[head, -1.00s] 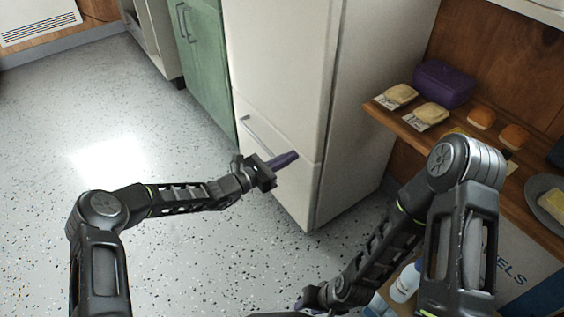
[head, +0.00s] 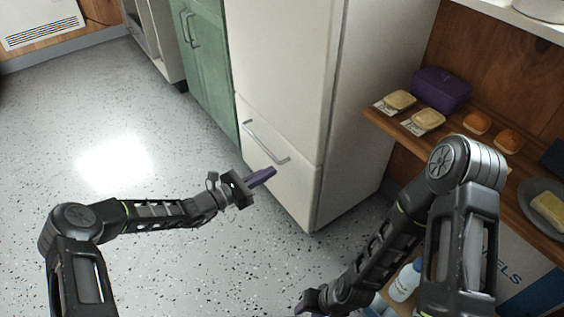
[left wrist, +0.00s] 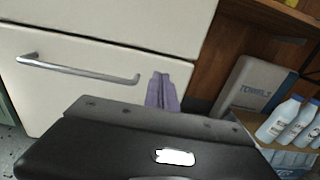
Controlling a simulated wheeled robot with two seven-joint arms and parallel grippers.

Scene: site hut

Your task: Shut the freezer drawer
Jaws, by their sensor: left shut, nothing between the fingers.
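The freezer drawer (head: 283,178) is the lower cream front of the tall fridge-freezer (head: 283,70). Its front looks flush with the door above, with only a thin seam between them. The drawer's metal bar handle (head: 265,143) runs across its upper part, and it also shows in the left wrist view (left wrist: 80,69). My left gripper (head: 272,171) has purple fingers, is shut and empty, and is in front of the drawer below the handle, apart from it. Its fingers also show in the left wrist view (left wrist: 162,92). My right gripper (head: 312,306) is low at the bottom edge, its fingers mostly hidden.
A green cabinet (head: 207,60) stands left of the fridge. A wooden shelf (head: 388,122) at right holds sandwiches, buns and a purple box (head: 441,88). White bottles (head: 405,282) stand beneath it. The speckled floor (head: 90,210) at left is clear.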

